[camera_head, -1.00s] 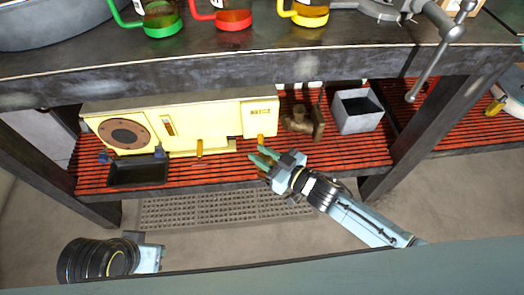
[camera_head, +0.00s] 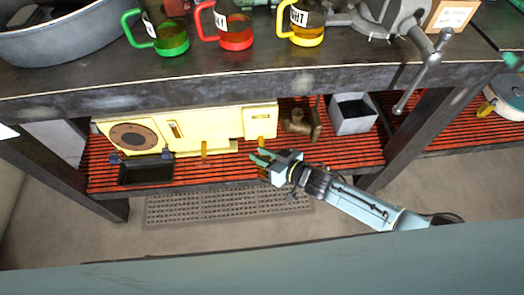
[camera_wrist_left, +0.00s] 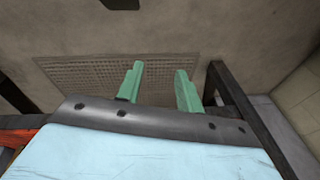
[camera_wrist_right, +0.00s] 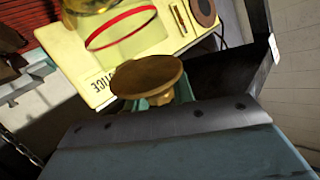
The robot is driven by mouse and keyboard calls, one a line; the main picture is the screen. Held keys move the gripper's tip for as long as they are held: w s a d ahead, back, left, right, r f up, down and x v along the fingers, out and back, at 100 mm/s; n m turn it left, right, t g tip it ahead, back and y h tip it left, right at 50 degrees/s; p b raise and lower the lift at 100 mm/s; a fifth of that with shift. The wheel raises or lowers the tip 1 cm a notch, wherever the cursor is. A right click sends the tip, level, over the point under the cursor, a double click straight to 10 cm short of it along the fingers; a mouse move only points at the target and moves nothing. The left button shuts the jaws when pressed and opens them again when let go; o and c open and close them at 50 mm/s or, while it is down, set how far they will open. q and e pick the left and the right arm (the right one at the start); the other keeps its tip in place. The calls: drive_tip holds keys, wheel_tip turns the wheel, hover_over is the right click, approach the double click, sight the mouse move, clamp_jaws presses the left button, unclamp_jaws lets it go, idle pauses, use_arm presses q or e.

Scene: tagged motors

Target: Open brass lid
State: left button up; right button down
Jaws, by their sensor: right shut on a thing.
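A round brass piece (camera_wrist_right: 148,76), which looks like the brass lid, sits between the green fingers of my right gripper (camera_wrist_right: 158,98) in the right wrist view. The gripper is shut on its narrower stem under the disc. A clear cylinder with a red ring (camera_wrist_right: 125,32) stands right behind it, against the yellow machine (camera_wrist_right: 90,75). In the head view my right gripper (camera_head: 259,158) is just in front of the right end of the yellow machine (camera_head: 200,128), by a small orange part (camera_head: 262,141). My left gripper (camera_wrist_left: 158,84) is open and empty above the floor.
The machine stands on a red slatted shelf (camera_head: 340,152) under a dark workbench (camera_head: 230,88). A brown metal fitting (camera_head: 299,120) and a grey open box (camera_head: 353,118) are to its right. A black tray (camera_head: 146,172) is at front left. A floor grate (camera_head: 210,205) lies below.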

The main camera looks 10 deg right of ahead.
drive_tip(key=shift+w+r+m+g+p, duration=0.3)
drive_tip(key=shift+m+g+p, duration=0.15)
drive_tip(key=shift+p, duration=0.75)
drive_tip(key=shift+w+m+g+h+p, duration=0.1)
drive_tip(key=shift+m+g+h+p, duration=0.25)
drive_tip(key=shift+p, duration=0.5)
use_arm(q)
drive_tip(key=s+a+f, duration=0.1)
drive_tip(key=s+f, duration=0.2)
drive_tip(key=s, duration=0.3)
drive_tip(key=s+a+f+g, duration=0.1)
drive_tip(key=s+f, duration=0.2)
drive_tip(key=s, duration=0.3)
drive_tip(key=shift+f+m, duration=0.3)
drive_tip(key=shift+f, duration=0.1)
use_arm(e)
drive_tip(key=shift+f, duration=0.1)
drive_tip(key=c, duration=1.2)
unclamp_jaws()
drive_tip(key=shift+o, duration=0.2)
